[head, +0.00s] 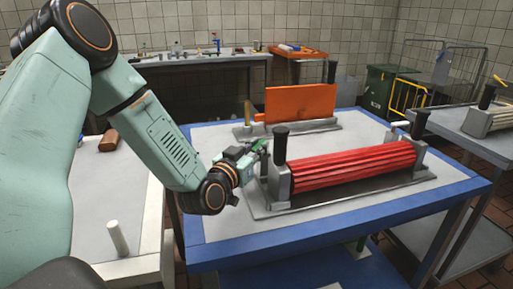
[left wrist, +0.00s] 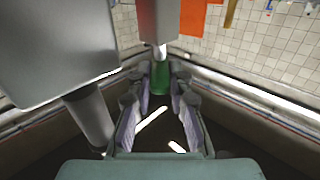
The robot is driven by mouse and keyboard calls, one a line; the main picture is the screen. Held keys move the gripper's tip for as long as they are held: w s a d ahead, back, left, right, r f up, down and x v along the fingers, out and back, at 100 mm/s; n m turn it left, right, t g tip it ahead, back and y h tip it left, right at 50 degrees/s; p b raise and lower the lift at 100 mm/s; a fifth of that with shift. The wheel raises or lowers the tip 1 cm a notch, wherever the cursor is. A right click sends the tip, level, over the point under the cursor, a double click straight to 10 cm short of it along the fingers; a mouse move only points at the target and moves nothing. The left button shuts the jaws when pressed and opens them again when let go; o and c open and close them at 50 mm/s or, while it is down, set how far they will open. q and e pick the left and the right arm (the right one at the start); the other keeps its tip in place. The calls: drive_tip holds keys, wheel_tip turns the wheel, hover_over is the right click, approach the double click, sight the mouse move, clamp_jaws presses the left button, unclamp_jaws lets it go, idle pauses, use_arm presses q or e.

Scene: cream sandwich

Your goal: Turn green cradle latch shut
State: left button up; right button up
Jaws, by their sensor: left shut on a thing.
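The green latch (head: 257,146) shows as a small green piece at the left end of the cradle (head: 281,181), which carries a red ribbed roller (head: 350,162). My left gripper (head: 248,158) reaches it from the left, above the blue-edged table. In the left wrist view the green latch (left wrist: 160,76) is between the fingertips of my left gripper (left wrist: 160,92), which is shut on it. The fingers hide part of the latch, and I cannot tell its exact angle. My right gripper is not in view.
The cradle has black-capped posts (head: 281,145). Behind it, an orange plate (head: 300,102) stands on another grey base on the same table (head: 230,223). A white table (head: 92,215) with an upright peg (head: 117,238) is at left. Bare tabletop lies in front of the cradle.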

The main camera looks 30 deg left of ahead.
use_arm(q)
clamp_jaws()
drive_tip(key=shift+w+d+f+n+y+b, duration=0.1)
drive_tip(key=shift+d+n+y+b, duration=0.25)
drive_tip(key=shift+n+y+b, duration=0.45)
drive_tip(key=shift+d+n+g+y+b, duration=0.15)
drive_tip(key=shift+n+g+y+b, duration=0.35)
drive_tip(key=shift+y, duration=0.9)
drive_tip(key=o, duration=0.6)
unclamp_jaws()
drive_tip(key=shift+o, duration=0.2)
